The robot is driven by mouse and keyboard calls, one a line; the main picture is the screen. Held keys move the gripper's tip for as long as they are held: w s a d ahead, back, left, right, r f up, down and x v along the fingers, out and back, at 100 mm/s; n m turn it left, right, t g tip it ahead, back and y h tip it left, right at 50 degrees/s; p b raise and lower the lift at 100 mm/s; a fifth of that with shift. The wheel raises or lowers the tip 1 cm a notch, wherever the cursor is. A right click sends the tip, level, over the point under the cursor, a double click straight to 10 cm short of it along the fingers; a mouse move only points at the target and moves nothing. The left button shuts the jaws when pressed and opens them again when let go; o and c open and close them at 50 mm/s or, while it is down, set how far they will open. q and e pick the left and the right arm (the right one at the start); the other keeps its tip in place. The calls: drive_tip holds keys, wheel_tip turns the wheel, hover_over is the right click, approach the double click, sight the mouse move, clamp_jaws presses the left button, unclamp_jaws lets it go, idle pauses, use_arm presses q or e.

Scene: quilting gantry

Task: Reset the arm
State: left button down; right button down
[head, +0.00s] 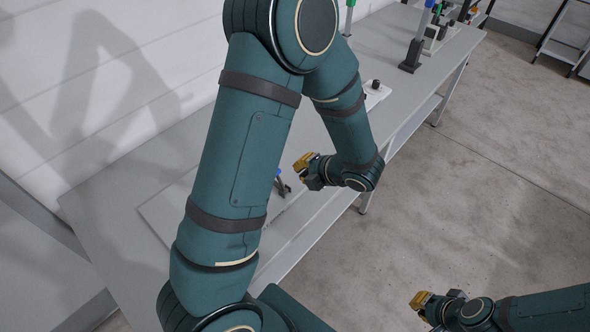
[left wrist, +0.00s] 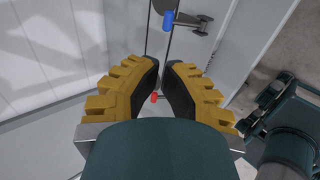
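My left arm fills the middle of the head view, raised and bent over the grey bench. Its gripper (head: 303,162), with yellow fingers, is above the bench's front side. In the left wrist view my left gripper (left wrist: 164,64) shows two yellow fingers with dark pads. A narrow gap shows between the tips, with nothing held. My right gripper (head: 419,299) is low at the right in the head view, over bare floor. Its yellow fingers are too small to tell whether they are open.
The long grey bench (head: 120,215) runs along a white wall. A blue-handled clamp (head: 281,181) is close to my left gripper; it also shows in the left wrist view (left wrist: 168,21). A small red part (left wrist: 154,97) shows between the fingers. Dark-footed posts (head: 411,56) stand farther back.

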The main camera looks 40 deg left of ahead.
use_arm(q)
drive_tip(key=shift+d+r, duration=0.3)
drive_tip(key=s+d+f+n+g+h+b, duration=0.25)
drive_tip(key=s+d+f+n+h, duration=0.3)
drive_tip(key=f+n, duration=0.3)
drive_tip(key=s+d+f+n+g+h+b, duration=0.25)
drive_tip(key=s+d+f+n+h, duration=0.2)
drive_tip(key=d+f+n, duration=0.35)
drive_tip(key=w+d+f+n+t+h+b, duration=0.1)
drive_tip(key=f+n, duration=0.4)
drive_tip(key=n, duration=0.6)
drive_tip(key=w+d+f+n+t+h+b, duration=0.1)
drive_tip(key=d+f+n+t+b, duration=0.3)
drive_tip(key=n, duration=0.7)
drive_tip(key=shift+w+f+t+h+b, duration=0.4)
drive_tip(key=shift+f+t+h+b, duration=0.25)
drive_tip(key=shift+f+h, duration=0.3)
